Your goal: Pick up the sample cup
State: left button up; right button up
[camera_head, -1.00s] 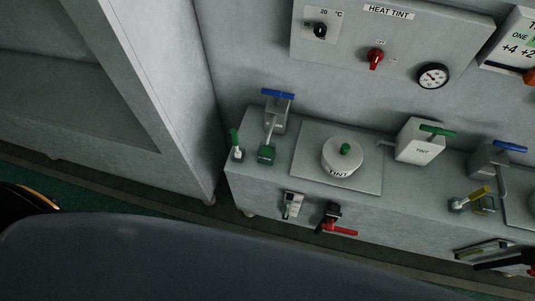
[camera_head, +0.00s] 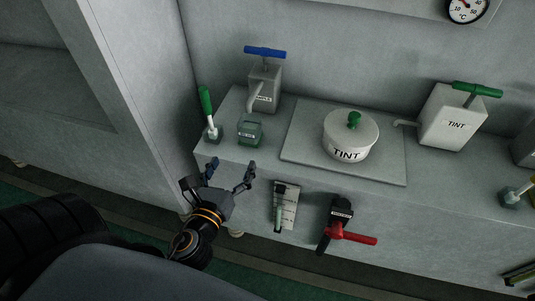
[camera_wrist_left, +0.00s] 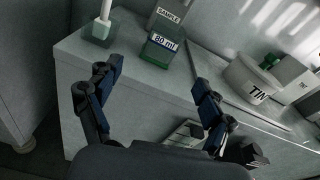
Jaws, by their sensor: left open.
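The sample cup (camera_head: 250,134) is a small green see-through cup on the bench top, in front of the spout of the grey SAMPLE dispenser (camera_head: 264,90). In the left wrist view the cup (camera_wrist_left: 160,50) shows a label that seems to read 60 ml or 80 ml. My left gripper (camera_head: 230,170) is open and empty, in front of the bench's front edge. Its fingers point toward the cup and are apart from it. In the left wrist view the cup lies beyond the gap between the fingertips. My right gripper is not in view.
A green-handled tool (camera_head: 207,112) stands in a small base left of the cup. A lidded TINT pot (camera_head: 350,148) sits on a plate (camera_head: 300,145) to the right, with a TINT dispenser (camera_head: 452,118) beyond. A red-handled valve (camera_head: 350,235) sticks out of the bench front.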

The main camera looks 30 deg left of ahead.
aim_at(246, 129)
pick_arm(q)
jog(key=shift+m+t, duration=0.6)
jog(key=shift+m, duration=0.3)
jog(key=w+r, duration=0.1)
jog(key=w, duration=0.1)
jog(key=w+a+r, duration=0.1)
jog(key=w, duration=0.2)
jog(key=w+r+p, duration=0.1)
jog(key=w, duration=0.2)
jog(key=shift+a+r, duration=0.1)
jog(key=shift+a, duration=0.15)
jog(key=shift+f+b+x, duration=0.2)
jog(key=shift+x, duration=1.15)
jog(key=shift+f+b+x, duration=0.15)
jog(key=shift+x, duration=1.25)
jog(key=shift+s, duration=0.1)
jog(key=c, duration=1.3)
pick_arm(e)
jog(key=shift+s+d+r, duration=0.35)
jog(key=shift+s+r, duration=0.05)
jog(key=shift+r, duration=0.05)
pick_arm(q)
jog(key=shift+r, duration=0.15)
